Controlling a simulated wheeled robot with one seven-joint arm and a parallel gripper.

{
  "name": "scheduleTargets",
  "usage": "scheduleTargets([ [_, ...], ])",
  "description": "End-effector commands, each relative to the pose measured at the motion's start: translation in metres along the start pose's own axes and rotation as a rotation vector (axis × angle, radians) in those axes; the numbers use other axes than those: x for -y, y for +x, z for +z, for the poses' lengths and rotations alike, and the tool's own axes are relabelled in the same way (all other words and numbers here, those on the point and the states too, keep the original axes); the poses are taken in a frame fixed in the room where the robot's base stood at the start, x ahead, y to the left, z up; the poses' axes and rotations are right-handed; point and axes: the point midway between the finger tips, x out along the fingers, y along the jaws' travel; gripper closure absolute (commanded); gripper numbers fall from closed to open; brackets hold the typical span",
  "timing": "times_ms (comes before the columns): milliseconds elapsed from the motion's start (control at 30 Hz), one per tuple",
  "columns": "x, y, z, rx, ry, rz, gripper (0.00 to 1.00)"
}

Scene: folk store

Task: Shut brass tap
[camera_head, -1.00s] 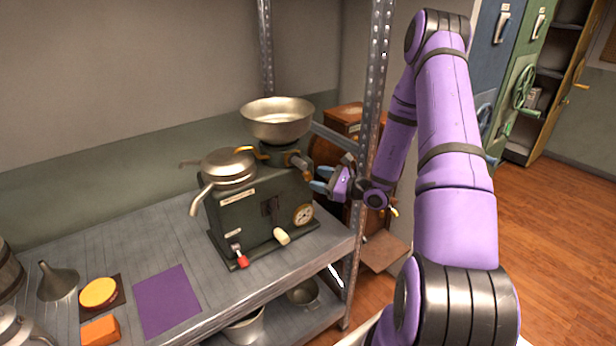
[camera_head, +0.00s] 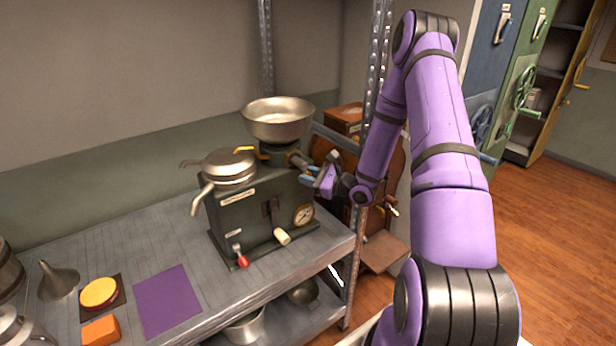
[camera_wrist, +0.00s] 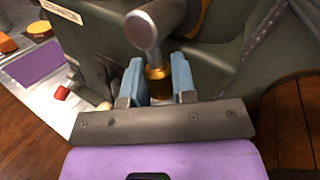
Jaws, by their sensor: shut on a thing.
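The dark green machine (camera_head: 262,215) stands on the metal shelf, with a wide metal bowl (camera_head: 278,120) on top. A metal stub sticks out at its upper right (camera_head: 298,159); the wrist view shows a rounded metal end (camera_wrist: 142,28) and the brass tap part (camera_wrist: 157,86) below it. My gripper (camera_head: 312,173) is at the machine's right side. In the wrist view its blue fingers (camera_wrist: 156,80) are on either side of the brass part, closed on it. A yellow handle (camera_head: 243,149) shows left of the bowl's base. The fingers hide part of the brass.
A metal shelf post (camera_head: 374,90) rises close behind my wrist. A lidded pan-like part (camera_head: 229,166), a red-tipped lever (camera_head: 242,261) and a dial (camera_head: 303,214) are on the machine. A purple mat (camera_head: 167,300) and a funnel (camera_head: 58,280) lie left.

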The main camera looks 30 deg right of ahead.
Motion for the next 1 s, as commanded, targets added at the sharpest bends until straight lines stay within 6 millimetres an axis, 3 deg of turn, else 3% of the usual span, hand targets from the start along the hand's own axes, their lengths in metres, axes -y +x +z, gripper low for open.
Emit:
scheduleTargets([
  [367, 0.004, -0.002, 0.001, -0.046, -0.088, 0.016, 0.99],
  [1000, 0.025, -0.011, 0.014, -0.305, -0.589, 0.108, 0.99],
])
